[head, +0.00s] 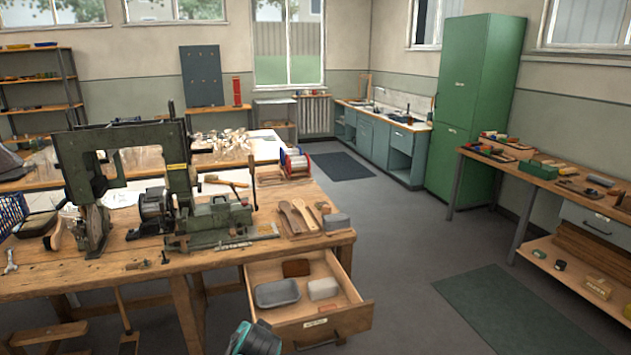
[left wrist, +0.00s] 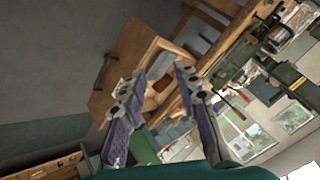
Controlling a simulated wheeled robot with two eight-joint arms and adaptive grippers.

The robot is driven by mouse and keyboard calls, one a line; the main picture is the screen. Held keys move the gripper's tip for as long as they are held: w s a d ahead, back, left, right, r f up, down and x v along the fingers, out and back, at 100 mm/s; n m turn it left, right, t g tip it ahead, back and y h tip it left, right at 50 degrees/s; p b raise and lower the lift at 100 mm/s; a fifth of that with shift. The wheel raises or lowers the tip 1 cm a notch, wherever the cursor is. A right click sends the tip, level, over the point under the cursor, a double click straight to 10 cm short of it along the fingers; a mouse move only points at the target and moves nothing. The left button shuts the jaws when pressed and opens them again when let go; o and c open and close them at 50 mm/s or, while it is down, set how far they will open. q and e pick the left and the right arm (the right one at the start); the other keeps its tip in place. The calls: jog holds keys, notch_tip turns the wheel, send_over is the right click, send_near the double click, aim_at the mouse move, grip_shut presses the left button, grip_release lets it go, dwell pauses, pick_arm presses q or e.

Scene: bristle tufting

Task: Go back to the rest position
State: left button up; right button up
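My left gripper (left wrist: 160,74) shows in the left wrist view with its two fingers spread apart and nothing between them. Beyond the fingers, that view shows the open wooden drawer (left wrist: 112,68), tilted in the picture. In the head view a teal and black part of my own arm shows at the bottom edge, just in front of the drawer (head: 345,322); no fingertips can be made out there. My right gripper is in neither view.
The drawer sticks out under the workbench (head: 110,265) and holds a grey tray (head: 277,293), a whitish block (head: 323,288) and a brown block (head: 296,267). A green machine (head: 222,215) stands on the bench. Open floor with a dark mat (head: 500,308) lies to the right.

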pick_arm(q)
jog(key=s+a+n+h, duration=0.1)
jog(key=s+n, duration=0.1)
jog(key=s, duration=0.8)
jog(key=s+a+n+g+h, duration=0.1)
jog(key=s+n+h, duration=0.1)
jog(key=s, duration=0.8)
jog(key=shift+s+n, duration=0.35)
jog(key=shift+n, duration=0.15)
